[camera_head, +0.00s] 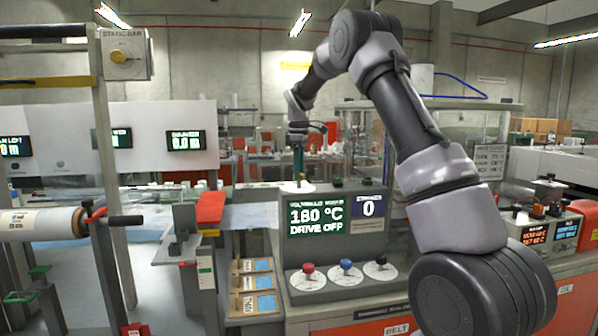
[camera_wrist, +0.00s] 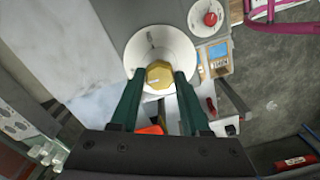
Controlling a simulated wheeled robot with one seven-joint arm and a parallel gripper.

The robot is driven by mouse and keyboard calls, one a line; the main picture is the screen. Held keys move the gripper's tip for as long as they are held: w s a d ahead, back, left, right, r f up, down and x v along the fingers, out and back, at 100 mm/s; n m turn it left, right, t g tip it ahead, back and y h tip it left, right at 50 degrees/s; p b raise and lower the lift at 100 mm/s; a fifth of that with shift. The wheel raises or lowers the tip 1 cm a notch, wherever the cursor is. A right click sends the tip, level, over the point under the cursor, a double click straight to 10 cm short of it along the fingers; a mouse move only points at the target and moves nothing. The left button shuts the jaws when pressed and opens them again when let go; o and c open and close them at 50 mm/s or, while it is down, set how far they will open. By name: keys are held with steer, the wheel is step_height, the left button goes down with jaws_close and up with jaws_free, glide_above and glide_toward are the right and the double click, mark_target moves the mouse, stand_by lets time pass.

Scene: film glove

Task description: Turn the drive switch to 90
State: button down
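A white round dial plate (camera_wrist: 135,58) with a gold many-sided knob (camera_wrist: 158,75) shows in the wrist view; I take it for the drive switch. A small dark mark stands on the plate beyond the knob. In the head view the plate (camera_head: 298,188) lies on top of the console, below my gripper. My gripper (camera_head: 299,168) points down, and its green fingers (camera_wrist: 159,80) stand on either side of the knob with narrow gaps. The gripper is open. I cannot tell how far down the knob the fingertips reach. The console display (camera_head: 316,215) reads 180 °C, DRIVE OFF.
Red (camera_head: 308,269), blue (camera_head: 346,265) and black (camera_head: 382,260) knobs sit on the console's front panel. A blue display (camera_head: 369,206) reads 0. A STATIC BAR switch (camera_head: 124,56) hangs at upper left. A red block (camera_head: 211,207) stands left of the console.

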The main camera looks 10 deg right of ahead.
steer(key=shift+m, duration=0.4)
steer(key=m, duration=1.3)
steer(key=shift+m, duration=2.2)
steer(key=shift+c, duration=1.9)
jaws_free()
